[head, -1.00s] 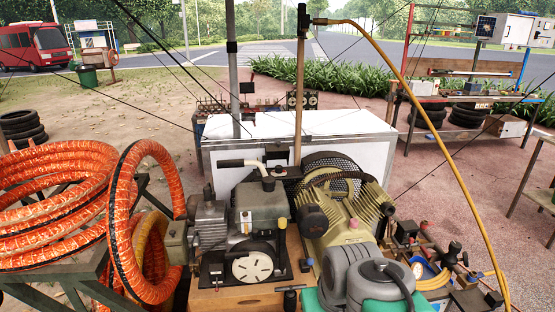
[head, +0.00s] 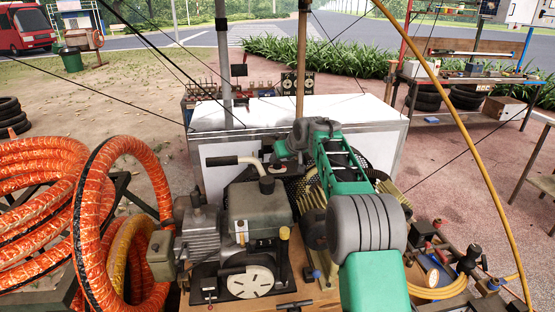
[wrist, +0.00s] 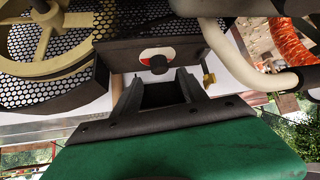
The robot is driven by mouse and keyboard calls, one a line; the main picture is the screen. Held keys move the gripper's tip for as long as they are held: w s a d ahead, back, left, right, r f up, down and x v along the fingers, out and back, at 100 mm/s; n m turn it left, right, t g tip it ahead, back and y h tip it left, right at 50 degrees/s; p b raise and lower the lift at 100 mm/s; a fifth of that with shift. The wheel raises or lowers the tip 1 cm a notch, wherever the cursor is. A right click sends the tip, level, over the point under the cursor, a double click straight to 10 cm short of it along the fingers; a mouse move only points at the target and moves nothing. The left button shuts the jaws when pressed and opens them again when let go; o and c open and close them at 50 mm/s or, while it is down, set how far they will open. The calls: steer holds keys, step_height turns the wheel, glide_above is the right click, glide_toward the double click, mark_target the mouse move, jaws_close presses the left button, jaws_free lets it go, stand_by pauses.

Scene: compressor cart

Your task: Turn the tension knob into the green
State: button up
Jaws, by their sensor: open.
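In the wrist view the tension knob (wrist: 158,65) is a small dark round knob on the face of a dark box (wrist: 150,48). Behind it is a pale dial window (wrist: 157,53) with red showing at its left; no green is clear. My gripper (wrist: 156,80) is open, its two dark fingers apart just below the knob in the picture, with no contact visible.
In the head view a grey engine (head: 260,210) stands left of my arm, and orange hose coils (head: 40,200) fill the far left.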

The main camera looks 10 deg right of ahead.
mark_target(278, 162)
steer(key=p+x, duration=0.1)
steer(key=x, duration=0.3)
steer(key=shift+w+f, duration=0.15)
steer(key=shift+f, duration=0.1)
steer(key=shift+c, duration=0.4)
jaws_close()
